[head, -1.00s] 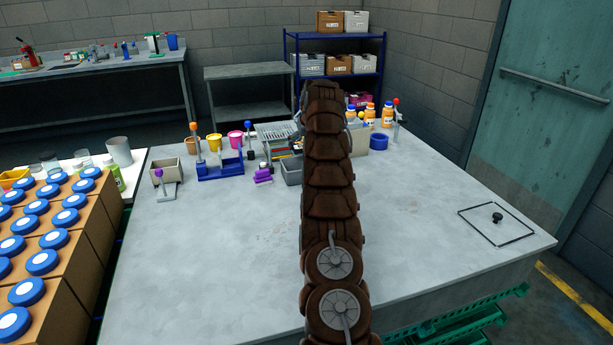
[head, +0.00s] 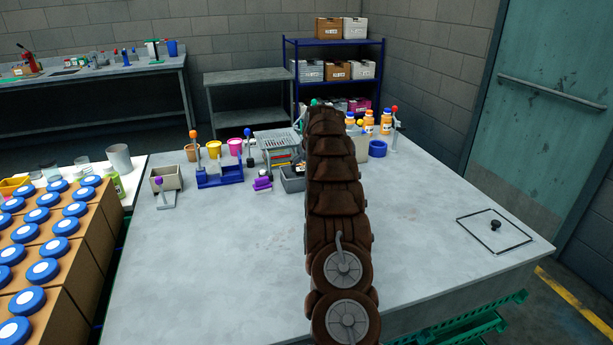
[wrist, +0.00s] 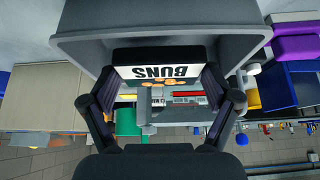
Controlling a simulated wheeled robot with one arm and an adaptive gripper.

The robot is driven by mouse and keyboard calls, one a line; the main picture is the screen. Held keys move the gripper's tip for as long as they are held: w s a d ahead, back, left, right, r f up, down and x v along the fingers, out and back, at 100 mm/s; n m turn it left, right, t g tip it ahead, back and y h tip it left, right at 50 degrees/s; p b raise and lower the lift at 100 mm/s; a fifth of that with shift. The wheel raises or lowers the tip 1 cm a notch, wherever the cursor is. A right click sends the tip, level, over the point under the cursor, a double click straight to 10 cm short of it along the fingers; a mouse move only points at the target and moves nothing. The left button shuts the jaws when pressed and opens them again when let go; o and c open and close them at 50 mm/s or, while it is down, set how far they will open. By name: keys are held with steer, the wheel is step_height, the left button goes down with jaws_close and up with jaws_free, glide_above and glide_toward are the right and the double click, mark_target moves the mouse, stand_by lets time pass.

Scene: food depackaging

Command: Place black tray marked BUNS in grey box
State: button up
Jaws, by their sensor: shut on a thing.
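The black tray marked BUNS (wrist: 168,56) is between the two fingers of my gripper (wrist: 162,95) in the wrist view, its white label upside down in the picture. My gripper is shut on it. The grey box (wrist: 85,48) surrounds the tray on the upper side and both sides in that view. The tray overlaps the box opening; I cannot tell whether it touches the floor of the box. In the head view the grey box (head: 291,184) shows just left of my arm, which hides its right part, my gripper and the tray.
A grey rack (head: 275,140) stands behind the box. A purple block (head: 262,184) and a blue holder (head: 219,176) are to its left. The front of the table (head: 230,260) is clear.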

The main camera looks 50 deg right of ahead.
steer(key=shift+f+p, duration=0.55)
steer(key=shift+f, duration=1.7)
steer(key=shift+f, duration=0.15)
steer(key=o, duration=0.9)
steer(key=shift+o, duration=0.2)
steer(key=shift+r, duration=0.25)
steer(key=b+v, duration=0.3)
steer(key=v, duration=0.9)
steer(key=shift+a, duration=0.1)
